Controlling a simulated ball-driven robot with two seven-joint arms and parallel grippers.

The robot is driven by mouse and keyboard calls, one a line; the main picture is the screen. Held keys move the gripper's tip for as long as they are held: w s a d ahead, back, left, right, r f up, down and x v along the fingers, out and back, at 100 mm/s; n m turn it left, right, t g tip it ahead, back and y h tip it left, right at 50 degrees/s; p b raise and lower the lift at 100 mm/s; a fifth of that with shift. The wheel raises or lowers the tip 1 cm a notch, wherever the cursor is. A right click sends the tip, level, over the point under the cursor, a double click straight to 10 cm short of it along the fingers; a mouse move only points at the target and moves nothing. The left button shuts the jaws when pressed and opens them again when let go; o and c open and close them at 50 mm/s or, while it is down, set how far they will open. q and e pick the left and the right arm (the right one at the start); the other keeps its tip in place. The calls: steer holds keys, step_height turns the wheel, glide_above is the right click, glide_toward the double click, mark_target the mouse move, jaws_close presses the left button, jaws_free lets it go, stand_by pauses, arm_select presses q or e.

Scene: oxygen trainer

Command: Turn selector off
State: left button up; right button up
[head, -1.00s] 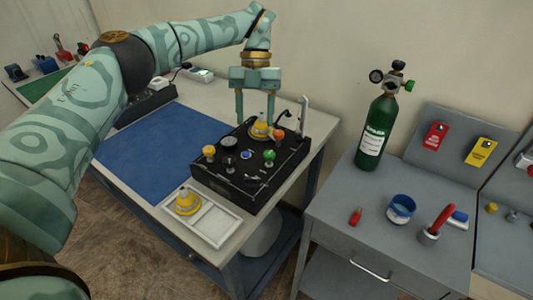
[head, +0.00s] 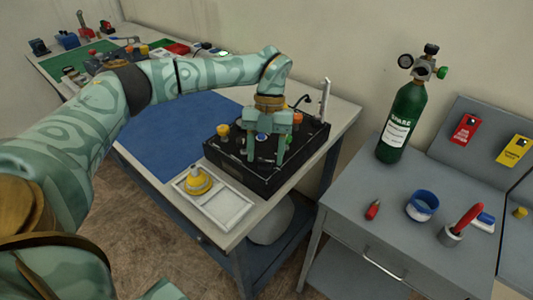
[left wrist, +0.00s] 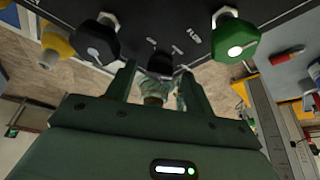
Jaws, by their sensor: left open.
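The black oxygen trainer box (head: 240,174) stands at the right end of the white table, its knobs partly hidden behind my left gripper (head: 265,161). The gripper points down over the front of the box, fingers apart. In the left wrist view, a small dark knob (left wrist: 160,64), apparently the selector, sits between the two fingertips of the gripper (left wrist: 158,71). I cannot tell whether the fingers touch it or which way it is set. A larger black knob (left wrist: 97,41) is on its left and a green knob (left wrist: 233,37) on its right. My right gripper is out of view.
A white tray (head: 228,207) with a yellow domed piece (head: 197,182) lies in front of the box. A blue mat (head: 180,130) is left of it. A metal post (head: 324,100) rises at the box's back. A green cylinder (head: 402,120) stands on the grey cabinet at right.

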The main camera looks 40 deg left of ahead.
arm_select(q)
steer(key=shift+f, duration=0.15)
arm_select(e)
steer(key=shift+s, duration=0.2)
